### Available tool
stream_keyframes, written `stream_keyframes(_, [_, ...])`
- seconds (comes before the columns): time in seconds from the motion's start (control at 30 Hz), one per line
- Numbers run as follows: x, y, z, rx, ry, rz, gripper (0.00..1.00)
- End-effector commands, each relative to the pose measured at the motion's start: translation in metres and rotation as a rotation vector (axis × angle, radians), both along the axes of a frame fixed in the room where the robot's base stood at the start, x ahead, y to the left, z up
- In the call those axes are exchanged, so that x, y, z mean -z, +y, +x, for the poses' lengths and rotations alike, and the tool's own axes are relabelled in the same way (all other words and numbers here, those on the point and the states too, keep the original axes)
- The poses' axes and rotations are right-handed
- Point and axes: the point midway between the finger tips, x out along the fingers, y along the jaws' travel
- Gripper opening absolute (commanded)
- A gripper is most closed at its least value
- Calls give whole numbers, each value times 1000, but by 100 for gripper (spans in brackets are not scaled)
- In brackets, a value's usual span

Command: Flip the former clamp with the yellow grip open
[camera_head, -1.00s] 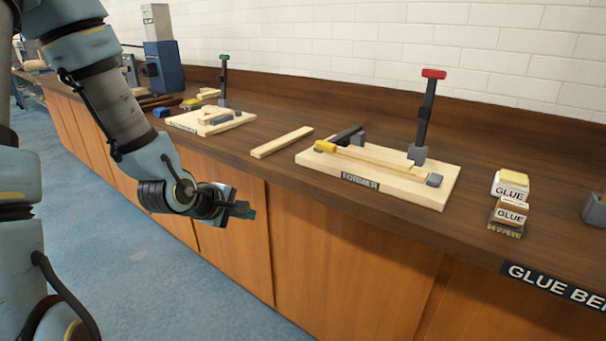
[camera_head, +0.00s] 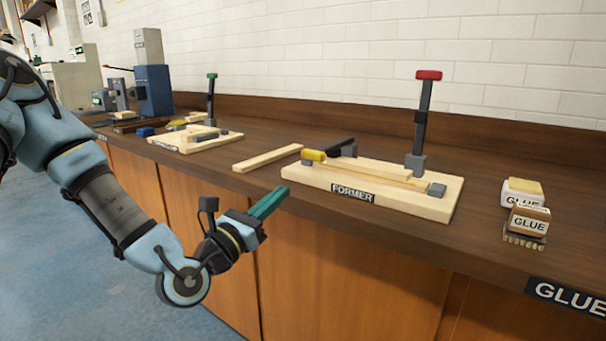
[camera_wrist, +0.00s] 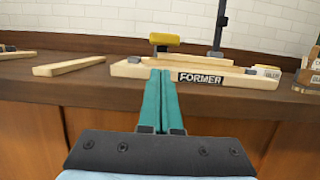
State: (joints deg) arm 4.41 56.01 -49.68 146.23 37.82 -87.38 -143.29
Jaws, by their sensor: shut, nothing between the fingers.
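The former (camera_head: 395,200) is a pale wooden board with a black FORMER label, lying on the bench; it also shows in the wrist view (camera_wrist: 240,80). Its clamp with the yellow grip (camera_head: 313,156) lies low across the board's left end, its dark lever (camera_head: 340,147) running back. The yellow grip shows in the wrist view (camera_wrist: 164,38). A second clamp with a red grip (camera_head: 429,75) stands upright at the right. A wooden strip lies along the board. My gripper (camera_head: 283,191) is shut and empty, in front of the bench edge, left of and below the yellow grip, apart from it.
A loose wooden strip (camera_head: 267,158) lies left of the former. Another board with a green-gripped upright clamp (camera_head: 212,76) stands farther left. Glue containers (camera_head: 528,221) stand at the right. The bench front is a wooden cabinet face; the floor before it looks clear.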

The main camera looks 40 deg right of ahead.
Motion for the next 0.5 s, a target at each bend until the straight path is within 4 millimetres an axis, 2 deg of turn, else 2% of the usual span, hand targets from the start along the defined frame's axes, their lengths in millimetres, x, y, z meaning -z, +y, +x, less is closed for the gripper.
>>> stream_keyframes(0.23, [-3, -8, 2, 1, -4, 2, 0])
stream_keyframes(0.5, [-15, -51, 13, 0, -6, 1, 0])
